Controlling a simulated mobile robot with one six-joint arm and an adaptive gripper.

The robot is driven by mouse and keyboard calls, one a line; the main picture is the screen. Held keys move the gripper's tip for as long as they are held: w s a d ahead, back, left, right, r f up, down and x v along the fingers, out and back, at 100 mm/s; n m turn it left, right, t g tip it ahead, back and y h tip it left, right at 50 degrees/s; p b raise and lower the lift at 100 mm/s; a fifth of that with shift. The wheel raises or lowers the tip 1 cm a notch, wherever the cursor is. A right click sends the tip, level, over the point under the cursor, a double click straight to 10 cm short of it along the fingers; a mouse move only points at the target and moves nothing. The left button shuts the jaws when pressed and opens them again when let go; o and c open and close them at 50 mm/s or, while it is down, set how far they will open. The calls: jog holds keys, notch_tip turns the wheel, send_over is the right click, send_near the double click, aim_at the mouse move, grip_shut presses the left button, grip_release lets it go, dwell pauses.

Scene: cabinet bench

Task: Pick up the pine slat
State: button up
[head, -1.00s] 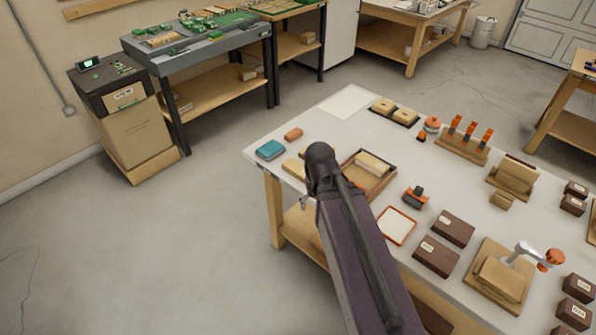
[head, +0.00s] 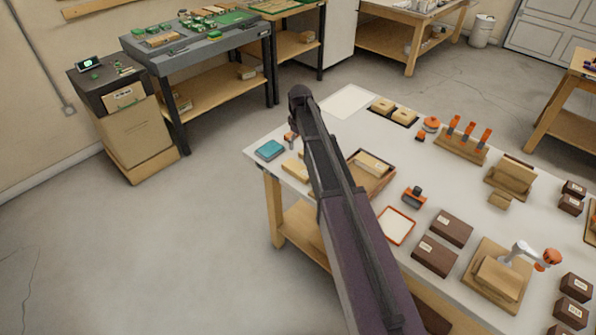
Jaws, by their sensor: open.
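A pale wooden piece (head: 295,168) lies near the left edge of the white-topped bench, partly hidden by my arm. Another pale wooden block (head: 374,164) lies in a shallow brown tray (head: 388,180) just right of my arm. I cannot tell for certain which is the pine slat. My gripper (head: 290,141) shows only as a small part below the arm's end, over the bench's back left part by a small orange block. It is open, and no wooden piece shows in it. Its fingertips are too small to make out clearly.
A teal box (head: 270,150) sits at the bench's left corner. A white sheet (head: 346,101) lies at the back. An orange-rimmed tray (head: 397,226), dark boxes (head: 452,228) and a wooden block with orange pegs (head: 462,142) stand to the right.

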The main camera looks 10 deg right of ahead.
aim_at(298, 168)
dwell(0.4)
notch_tip(298, 168, down, 9)
jog(key=b, duration=0.8)
jog(key=shift+r+b, duration=0.2)
jog(key=shift+b, duration=0.15)
jog(key=shift+f, duration=0.15)
jog(key=f+b, duration=0.2)
jog(key=b, duration=0.1)
jog(key=shift+w+a+f, duration=0.2)
jog(key=shift+w+f, duration=0.05)
jog(key=shift+f, duration=0.15)
jog(key=shift+f+b, duration=1.05)
jog(key=shift+b, duration=0.05)
jog(key=c, duration=1)
jog(key=shift+c, duration=0.2)
jog(key=shift+r, duration=0.2)
